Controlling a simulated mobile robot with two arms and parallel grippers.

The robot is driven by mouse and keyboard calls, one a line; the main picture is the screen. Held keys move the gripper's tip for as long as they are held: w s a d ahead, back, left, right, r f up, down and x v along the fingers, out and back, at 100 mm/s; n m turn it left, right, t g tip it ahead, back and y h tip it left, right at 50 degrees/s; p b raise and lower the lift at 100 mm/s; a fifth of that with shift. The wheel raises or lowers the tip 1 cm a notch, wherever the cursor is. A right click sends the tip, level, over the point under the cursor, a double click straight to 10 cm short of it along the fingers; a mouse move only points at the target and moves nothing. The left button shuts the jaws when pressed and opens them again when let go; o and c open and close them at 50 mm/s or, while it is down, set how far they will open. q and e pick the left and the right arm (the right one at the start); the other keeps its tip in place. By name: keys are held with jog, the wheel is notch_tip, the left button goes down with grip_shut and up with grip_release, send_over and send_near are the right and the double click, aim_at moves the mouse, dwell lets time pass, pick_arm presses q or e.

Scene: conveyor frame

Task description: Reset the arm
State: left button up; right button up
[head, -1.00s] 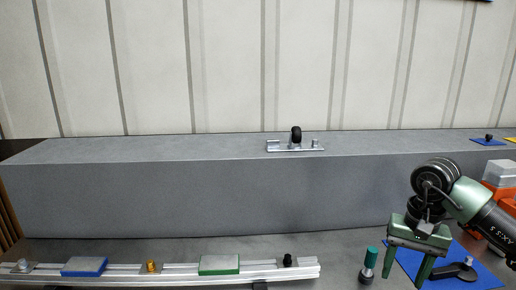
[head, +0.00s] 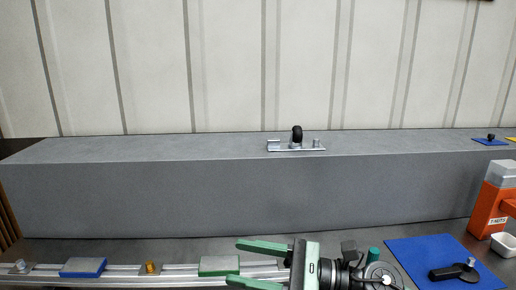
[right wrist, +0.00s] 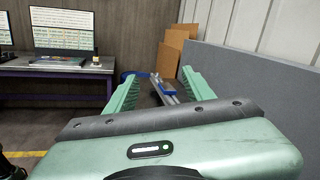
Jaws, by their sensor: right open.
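My right gripper (head: 250,263) is low in the head view, with its green fingers pointing left over the right part of the aluminium rail (head: 120,268). Its jaws are apart and nothing is between them. In the right wrist view the open fingers (right wrist: 150,88) point ahead, with the rail (right wrist: 172,94) seen beyond them. The gripper partly hides the rail's right end and the green-edged block (head: 219,265). I cannot tell its height above the rail. My left gripper is not in view.
A long grey box (head: 150,190) runs behind the rail, with a metal bracket (head: 297,145) on top. A blue mat (head: 435,255) holds a black handled part (head: 455,271). An orange container (head: 490,205) and white bowl (head: 503,244) stand right. A desk (right wrist: 60,70) shows in the wrist view.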

jog(key=w+d+f+m+t+h, duration=0.15)
jog(key=d+m+t+h, duration=0.35)
jog(key=m, duration=0.5)
jog(key=w+d+r+m+t+h, duration=0.1)
jog(key=w+d+m+t+h, duration=0.15)
jog(key=m+t, duration=0.6)
jog(key=w+d+f+m+t+h, duration=0.1)
jog(key=w+d+m+t+h, duration=0.25)
jog(key=m, duration=0.95)
jog(key=s+d+f+m+g+h, duration=0.3)
jog(key=d+f+m+h, duration=0.15)
jog(key=f+m, duration=0.3)
jog(key=s+d+f+m+g+h, duration=0.35)
jog(key=d+f+m, duration=0.25)
jog(key=f, duration=0.3)
jog(key=s+d+f+m+g, duration=0.1)
jog(key=s+f+m+g, duration=0.35)
jog(key=s+f, duration=0.5)
jog(key=s+f+m+g, duration=0.4)
jog(key=s+f+g, duration=0.2)
jog(key=s, duration=0.7)
notch_tip(320, 180, down, 27)
jog(key=s+g, duration=0.1)
jog(key=s, duration=0.2)
jog(key=s+d+f+g, duration=0.1)
jog(key=s+d+f, duration=0.2)
jog(key=s+f, duration=1.1)
jog(key=shift+s+f, duration=0.2)
jog(key=shift+s, duration=0.6)
